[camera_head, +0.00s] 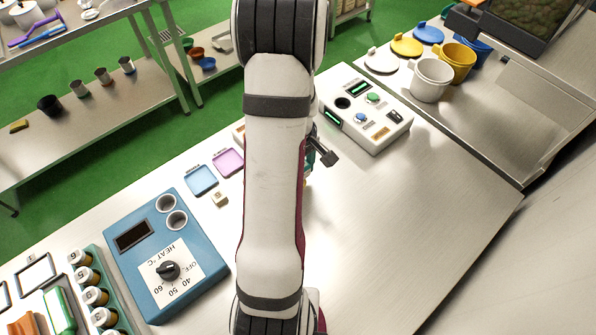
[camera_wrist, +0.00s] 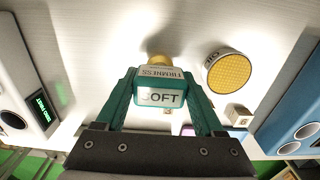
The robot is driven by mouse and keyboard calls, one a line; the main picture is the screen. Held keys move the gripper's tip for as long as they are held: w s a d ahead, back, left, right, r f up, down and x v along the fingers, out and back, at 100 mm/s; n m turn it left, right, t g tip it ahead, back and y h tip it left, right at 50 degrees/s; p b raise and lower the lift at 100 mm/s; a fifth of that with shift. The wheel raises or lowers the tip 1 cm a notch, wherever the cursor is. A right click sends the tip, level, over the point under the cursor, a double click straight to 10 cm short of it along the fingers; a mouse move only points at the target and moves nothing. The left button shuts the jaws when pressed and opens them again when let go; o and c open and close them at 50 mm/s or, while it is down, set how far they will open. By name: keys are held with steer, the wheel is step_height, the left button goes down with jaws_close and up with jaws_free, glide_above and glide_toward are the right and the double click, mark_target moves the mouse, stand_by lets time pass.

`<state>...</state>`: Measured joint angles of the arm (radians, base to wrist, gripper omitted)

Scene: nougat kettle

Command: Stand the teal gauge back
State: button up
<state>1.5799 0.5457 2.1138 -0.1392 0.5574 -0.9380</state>
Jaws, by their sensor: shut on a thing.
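The teal gauge (camera_wrist: 160,88) is a small block with white faces reading "FIRMNESS" and "SOFT" and a yellow-gold tip (camera_wrist: 159,60) at its far end. My gripper (camera_wrist: 160,80) is shut on it, with one teal finger on each side. The tip is over the pale steel table; I cannot tell whether it touches. In the head view my arm hides most of the gripper and gauge. The white box (camera_head: 365,108) with a round hole, buttons and green displays is also at the left of the wrist view (camera_wrist: 22,90).
A round yellow mesh-faced disc (camera_wrist: 228,72) and a small beige cube (camera_wrist: 238,115) are right of the gripper. The blue heater (camera_head: 167,255) stands at left in the head view. Cups (camera_head: 431,80) and lids stand at back right. The table right of my arm is clear.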

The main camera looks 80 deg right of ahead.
steer(key=shift+f, duration=0.6)
steer(key=shift+f, duration=0.15)
steer(key=o, duration=1.1)
step_height(320, 180, up, 12)
steer(key=shift+r, duration=0.2)
